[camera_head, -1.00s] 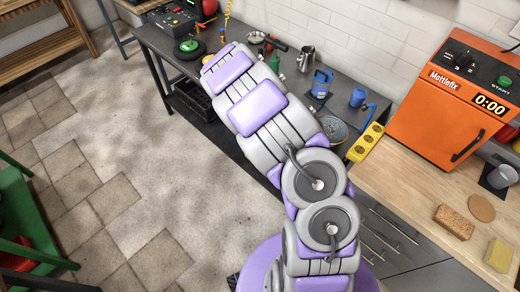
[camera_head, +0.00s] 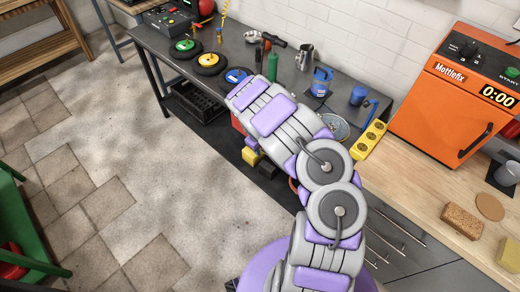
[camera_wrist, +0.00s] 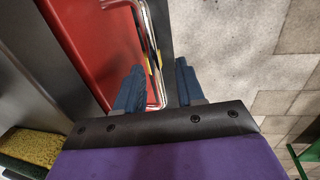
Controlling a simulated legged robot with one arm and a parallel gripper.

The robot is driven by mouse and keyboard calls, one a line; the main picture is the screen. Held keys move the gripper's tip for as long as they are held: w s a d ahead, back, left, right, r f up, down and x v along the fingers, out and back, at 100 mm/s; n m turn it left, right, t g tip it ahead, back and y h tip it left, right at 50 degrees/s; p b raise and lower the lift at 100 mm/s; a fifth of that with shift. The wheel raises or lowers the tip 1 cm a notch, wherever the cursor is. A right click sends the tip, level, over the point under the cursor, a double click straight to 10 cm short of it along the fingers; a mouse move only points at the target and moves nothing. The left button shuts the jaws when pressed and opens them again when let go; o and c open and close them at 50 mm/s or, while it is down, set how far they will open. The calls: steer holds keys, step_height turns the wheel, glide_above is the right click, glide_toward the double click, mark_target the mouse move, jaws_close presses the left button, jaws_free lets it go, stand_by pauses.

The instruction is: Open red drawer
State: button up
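The red drawer (camera_wrist: 88,40) fills the upper left of the wrist view, with its bright metal handle (camera_wrist: 152,40) along its right side. My gripper (camera_wrist: 159,72) is open, its two dark blue fingers apart. In the picture the handle passes between them, the left finger on the drawer side and the right finger over the dark strip and floor side. I cannot tell whether either finger touches the handle. In the head view a small red patch (camera_head: 237,123) shows under the dark bench beside my arm; my arm hides the rest there, and my fingers are not clear.
The dark bench (camera_head: 235,52) carries colored discs, a green bottle, a metal jug and blue items. A black crate (camera_head: 197,103) sits beneath it. A wooden counter (camera_head: 412,192) with an orange oven (camera_head: 450,100) is at right. Paved floor (camera_head: 150,170) at left is open.

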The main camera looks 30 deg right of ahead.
steer(key=shift+d+f, duration=0.1)
steer(key=shift+d, duration=0.65)
steer(key=shift+a, duration=0.5)
steer(key=c, duration=0.4)
steer(key=shift+c, duration=1.4)
steer(key=shift+s+d, duration=0.1)
steer(key=shift+d, duration=0.05)
jaws_close()
